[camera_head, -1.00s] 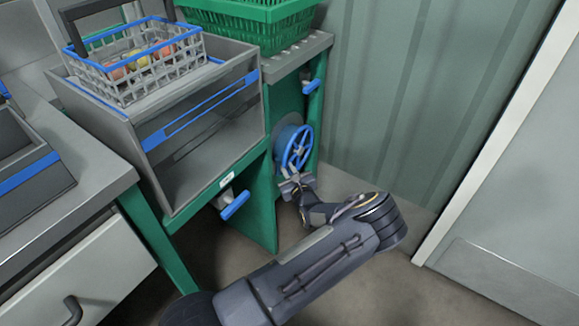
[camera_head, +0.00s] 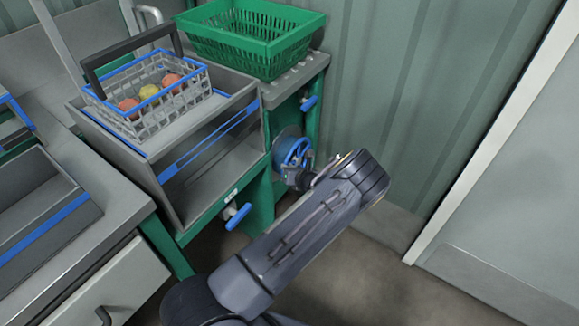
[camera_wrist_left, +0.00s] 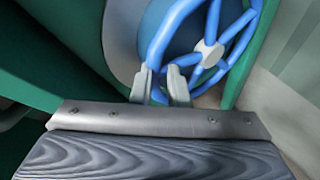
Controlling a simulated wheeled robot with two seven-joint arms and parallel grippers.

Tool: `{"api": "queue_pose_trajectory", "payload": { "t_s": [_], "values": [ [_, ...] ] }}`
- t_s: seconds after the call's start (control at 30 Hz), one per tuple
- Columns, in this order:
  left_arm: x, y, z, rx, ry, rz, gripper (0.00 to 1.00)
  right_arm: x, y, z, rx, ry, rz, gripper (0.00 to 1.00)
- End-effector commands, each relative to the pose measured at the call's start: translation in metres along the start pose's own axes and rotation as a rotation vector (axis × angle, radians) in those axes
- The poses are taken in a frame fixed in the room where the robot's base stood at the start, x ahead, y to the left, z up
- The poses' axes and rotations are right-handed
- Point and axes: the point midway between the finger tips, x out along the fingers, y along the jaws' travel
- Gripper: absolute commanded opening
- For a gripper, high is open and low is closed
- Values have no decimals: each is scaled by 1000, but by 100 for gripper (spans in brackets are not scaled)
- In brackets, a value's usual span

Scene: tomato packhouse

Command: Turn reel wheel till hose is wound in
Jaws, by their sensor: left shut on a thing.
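The blue spoked reel wheel (camera_head: 297,150) stands on the side of the green bench, in front of a blue drum. In the left wrist view the wheel's rim (camera_wrist_left: 172,30) and pale hub (camera_wrist_left: 208,52) show large. My left gripper (camera_head: 292,171) is at the wheel's lower edge; its own arm partly covers it. In the left wrist view its two pale fingers (camera_wrist_left: 158,84) are shut on the blue rim, left of and below the hub. I cannot make out a loose hose in either view. My right gripper is not in view.
A blue-handled valve (camera_head: 238,215) sticks out from the bench front, and another blue handle (camera_head: 308,103) sits above the wheel. A green crate (camera_head: 250,45) and a wire basket of tomatoes (camera_head: 150,98) stand on top. The floor right of my arm is clear.

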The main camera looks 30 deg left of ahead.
Motion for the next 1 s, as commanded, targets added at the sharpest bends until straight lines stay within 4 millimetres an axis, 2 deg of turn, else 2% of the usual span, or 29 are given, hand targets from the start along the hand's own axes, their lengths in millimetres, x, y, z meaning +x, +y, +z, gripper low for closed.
{"api": "queue_pose_trajectory", "payload": {
  "t_s": [0.47, 0.5, 0.67, 1.0],
  "values": [
    [-1, 0, 0, 17, 10, 2, 0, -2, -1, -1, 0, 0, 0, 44],
    [-1, 0, 0, 17, 10, 2, 16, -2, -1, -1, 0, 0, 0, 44],
    [-1, 0, 0, 16, 10, 3, 36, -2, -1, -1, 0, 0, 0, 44],
    [-5, 0, 1, 16, 10, 2, 36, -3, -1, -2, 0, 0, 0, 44]
  ]
}}
